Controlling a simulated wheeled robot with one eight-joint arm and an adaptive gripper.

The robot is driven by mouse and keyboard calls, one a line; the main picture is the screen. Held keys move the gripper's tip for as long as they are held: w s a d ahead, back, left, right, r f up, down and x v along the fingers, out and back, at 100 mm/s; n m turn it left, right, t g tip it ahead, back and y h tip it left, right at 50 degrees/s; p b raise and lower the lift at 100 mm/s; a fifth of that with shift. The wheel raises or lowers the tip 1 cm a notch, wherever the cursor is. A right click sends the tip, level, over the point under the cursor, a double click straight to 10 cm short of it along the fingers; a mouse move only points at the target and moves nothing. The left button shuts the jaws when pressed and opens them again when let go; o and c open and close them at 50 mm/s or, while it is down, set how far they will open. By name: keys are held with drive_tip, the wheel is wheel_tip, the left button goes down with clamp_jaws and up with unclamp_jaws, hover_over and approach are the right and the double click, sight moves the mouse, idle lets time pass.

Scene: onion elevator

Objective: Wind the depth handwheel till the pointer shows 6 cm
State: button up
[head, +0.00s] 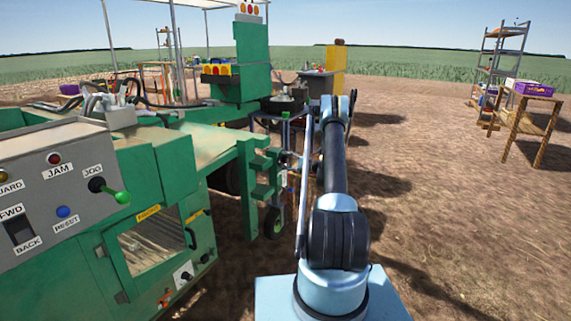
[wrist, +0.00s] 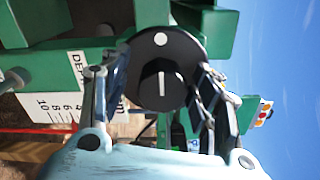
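The depth handwheel (wrist: 160,40) is a black disc with a white dot near its rim and a black hub (wrist: 163,85) with a white line. In the wrist view it faces me. My gripper (wrist: 164,76) is open, with one finger to each side of the hub, in front of the disc. I cannot tell whether the fingers touch it. A white depth scale (wrist: 48,82) with numbers such as 10, 8 and 6 lies to the left, turned sideways and partly hidden by the left finger. I cannot make out the pointer clearly.
The green machine (head: 165,165) fills the left of the head view, with a grey control panel (head: 60,190) on its near side. A wooden table (head: 525,115) with a purple crate (head: 534,88) stands at the far right. Bare soil to the right is open.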

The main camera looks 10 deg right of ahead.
drive_tip(key=v, duration=1.2)
idle(0.4)
drive_tip(key=s+a+r+n+g+h, duration=0.2)
drive_tip(key=s+a+r, duration=0.45)
drive_tip(key=r, duration=0.35)
drive_tip(key=s+a+r+n+g+h, duration=0.25)
drive_tip(key=s+a+r, duration=0.35)
drive_tip(key=s+r, duration=0.3)
drive_tip(key=s+a+r+n+g+h, duration=0.1)
drive_tip(key=s+a+r+h, duration=0.1)
drive_tip(key=s, duration=0.8)
drive_tip(key=s+a+r+n+g+h, duration=0.1)
drive_tip(key=s+r+g+h, duration=0.15)
drive_tip(key=s, duration=0.75)
drive_tip(key=s+d+f+n+h, duration=0.1)
drive_tip(key=s+d+f+h, duration=0.1)
drive_tip(key=s, duration=0.7)
drive_tip(key=s+d+f+n+h, duration=0.1)
drive_tip(key=s+f, duration=0.3)
drive_tip(key=s, duration=0.6)
drive_tip(key=s+d+f+n+h, duration=0.2)
drive_tip(key=s+d+f, duration=0.1)
drive_tip(key=s, duration=0.7)
drive_tip(key=shift+s+f+h, duration=0.25)
drive_tip(key=shift+f+h, duration=0.05)
drive_tip(key=shift+f, duration=0.2)
